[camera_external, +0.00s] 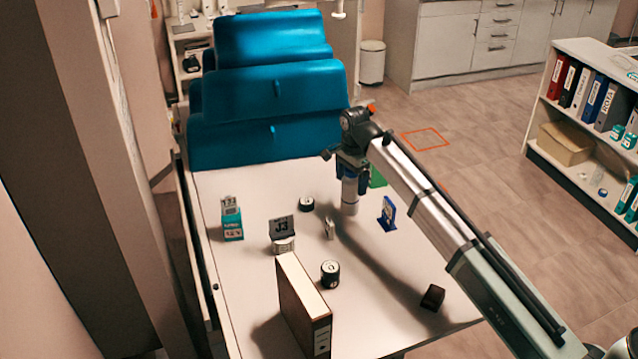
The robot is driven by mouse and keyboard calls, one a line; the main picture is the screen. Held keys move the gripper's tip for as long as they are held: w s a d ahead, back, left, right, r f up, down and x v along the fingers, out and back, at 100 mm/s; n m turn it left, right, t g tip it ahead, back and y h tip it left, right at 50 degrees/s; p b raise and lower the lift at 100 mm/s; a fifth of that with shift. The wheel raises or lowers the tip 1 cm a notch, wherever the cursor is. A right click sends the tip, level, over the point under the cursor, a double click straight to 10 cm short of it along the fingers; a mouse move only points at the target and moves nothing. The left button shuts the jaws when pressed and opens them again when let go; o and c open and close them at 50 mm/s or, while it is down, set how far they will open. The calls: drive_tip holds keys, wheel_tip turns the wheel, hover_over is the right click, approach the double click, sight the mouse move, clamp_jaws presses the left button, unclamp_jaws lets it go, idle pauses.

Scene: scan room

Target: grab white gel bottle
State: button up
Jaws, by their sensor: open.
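A white bottle-like cylinder (350,199), which looks like the white gel bottle, stands upright on the table near its middle right. My gripper (354,177) is directly above it, pointing down, with its blue finger parts around or beside the bottle's upper end. The jaws are open. The top of the bottle is hidden by my gripper, and I cannot tell whether the fingers touch it.
Near the bottle are a blue stand (387,214), a green item (377,178), a small pale item (329,228) and a dark round container (307,203). A binder (303,305) stands at the front. A teal box (232,220) is left. Blue cushions (265,105) stand behind.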

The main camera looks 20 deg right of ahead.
drive_tip(key=shift+c, duration=0.2)
drive_tip(key=c, duration=1.7)
